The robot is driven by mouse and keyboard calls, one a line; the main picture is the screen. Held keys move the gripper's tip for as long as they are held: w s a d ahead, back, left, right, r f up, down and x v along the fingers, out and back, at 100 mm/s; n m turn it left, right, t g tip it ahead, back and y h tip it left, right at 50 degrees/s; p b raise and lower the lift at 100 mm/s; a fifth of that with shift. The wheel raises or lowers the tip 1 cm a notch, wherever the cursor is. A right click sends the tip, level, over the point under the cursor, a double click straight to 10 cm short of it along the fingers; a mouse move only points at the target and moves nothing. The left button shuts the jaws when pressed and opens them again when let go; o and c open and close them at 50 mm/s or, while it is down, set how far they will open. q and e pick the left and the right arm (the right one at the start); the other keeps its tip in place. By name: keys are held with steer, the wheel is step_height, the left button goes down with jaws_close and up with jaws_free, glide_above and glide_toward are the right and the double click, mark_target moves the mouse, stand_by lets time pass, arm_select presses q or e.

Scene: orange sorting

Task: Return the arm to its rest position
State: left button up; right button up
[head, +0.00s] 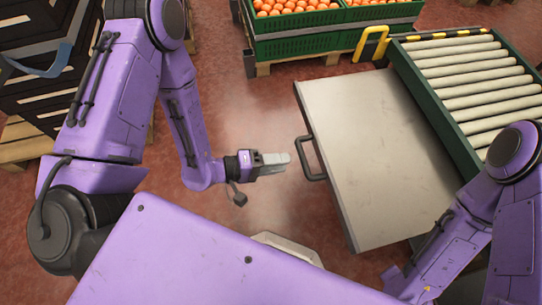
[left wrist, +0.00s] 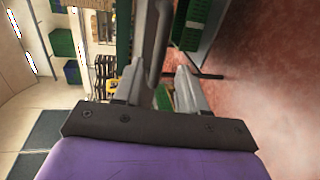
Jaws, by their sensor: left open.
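My left arm comes in from the left in the head view, bent at the elbow. My left gripper (head: 275,161) is over the open floor, close to the left edge of the table, and points toward the table's handle. In the left wrist view the two fingers of my left gripper (left wrist: 158,92) stand apart with nothing held between them. My right arm shows at the right edge of the head view, and its gripper is out of view.
A pale table (head: 370,150) with a dark handle (head: 309,160) stands right of my left gripper. A roller conveyor (head: 470,85) runs behind it. Green crates of oranges (head: 300,45) sit on a pallet at the back. Black crates (head: 30,70) are stacked left. Red floor (head: 245,105) lies clear between.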

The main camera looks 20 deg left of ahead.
arm_select(q)
steer(key=v, duration=0.3)
stand_by(0.5)
